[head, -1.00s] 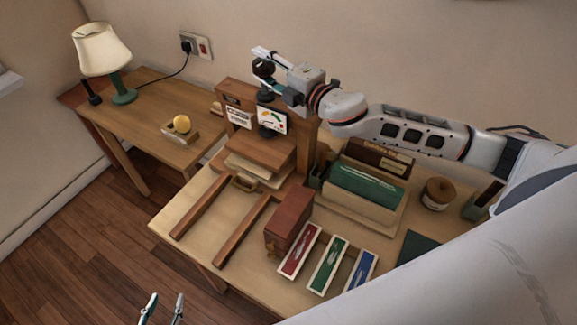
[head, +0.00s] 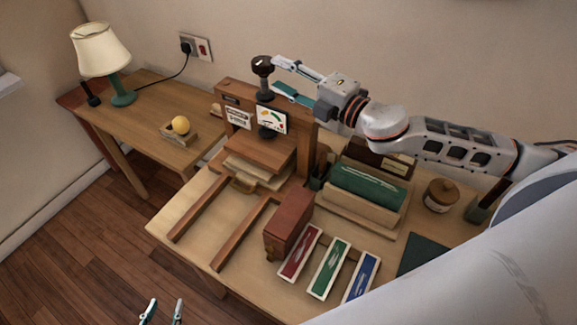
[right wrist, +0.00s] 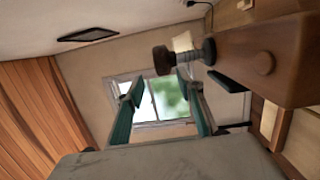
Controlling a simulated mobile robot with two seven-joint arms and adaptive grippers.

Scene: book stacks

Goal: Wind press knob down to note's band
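The wooden press (head: 232,90) stands on the desk, with a dark round knob (head: 262,66) on a screw above its top beam. In the right wrist view the knob (right wrist: 164,60) lies just beyond the fingertips, with the threaded screw beside it. A note (head: 238,118) and a gauge card (head: 272,121) with coloured bands are on the press front; the writing is too small to read. My right gripper (head: 277,74) is open, its teal fingers just right of the knob, seemingly not around it. My left gripper (head: 162,311) is open and empty at the bottom edge.
A red-brown box (head: 289,226) and red, green and blue trays (head: 329,267) stand on the desk front. A green roll (head: 368,187) in a holder and a jar (head: 441,194) are under my right arm. A lamp (head: 104,55) stands on the side table.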

